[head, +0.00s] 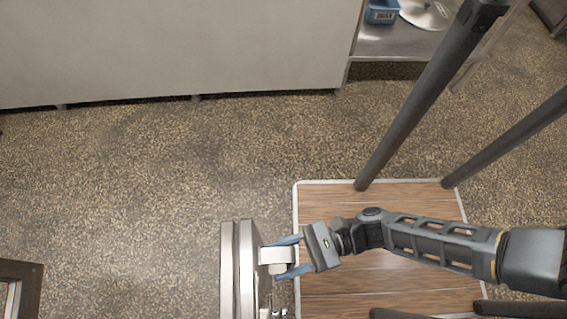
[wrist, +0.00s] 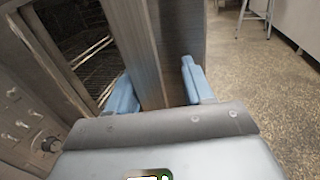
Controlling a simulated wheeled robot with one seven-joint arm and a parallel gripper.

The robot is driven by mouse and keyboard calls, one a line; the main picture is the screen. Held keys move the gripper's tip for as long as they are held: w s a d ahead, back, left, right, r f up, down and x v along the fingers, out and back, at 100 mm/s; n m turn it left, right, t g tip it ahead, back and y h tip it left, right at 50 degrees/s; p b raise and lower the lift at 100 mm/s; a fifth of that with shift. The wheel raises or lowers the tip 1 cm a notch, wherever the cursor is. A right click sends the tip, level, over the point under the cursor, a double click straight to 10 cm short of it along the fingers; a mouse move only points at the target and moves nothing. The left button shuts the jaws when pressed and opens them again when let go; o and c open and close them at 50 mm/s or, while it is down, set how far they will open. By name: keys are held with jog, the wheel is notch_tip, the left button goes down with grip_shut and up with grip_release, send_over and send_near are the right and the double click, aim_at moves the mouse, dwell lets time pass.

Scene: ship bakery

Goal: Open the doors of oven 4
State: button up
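An oven door (head: 245,270) shows edge-on from above in the head view, as a narrow metal slab at the bottom centre. It stands swung out in the wrist view (wrist: 130,35), with the oven's inside and wire racks (wrist: 85,50) showing to its left. A pale handle block (head: 272,256) sticks out from the door towards my gripper (head: 273,260). My gripper's blue fingers are spread, one on each side of the block, and I see no clear grip on it. The oven number is not readable, and a second door cannot be made out.
A control panel with knobs (wrist: 18,125) is at the left in the wrist view. A pale cabinet (head: 180,45) and a steel table (head: 395,42) with a blue tub (head: 382,11) stand at the back. The speckled floor (head: 130,170) left of the door is clear.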

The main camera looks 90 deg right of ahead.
jog(key=shift+s+a, duration=0.1)
jog(key=v, duration=0.7)
jog(key=shift+s+b, duration=0.3)
jog(key=shift+b, duration=0.05)
dwell(0.4)
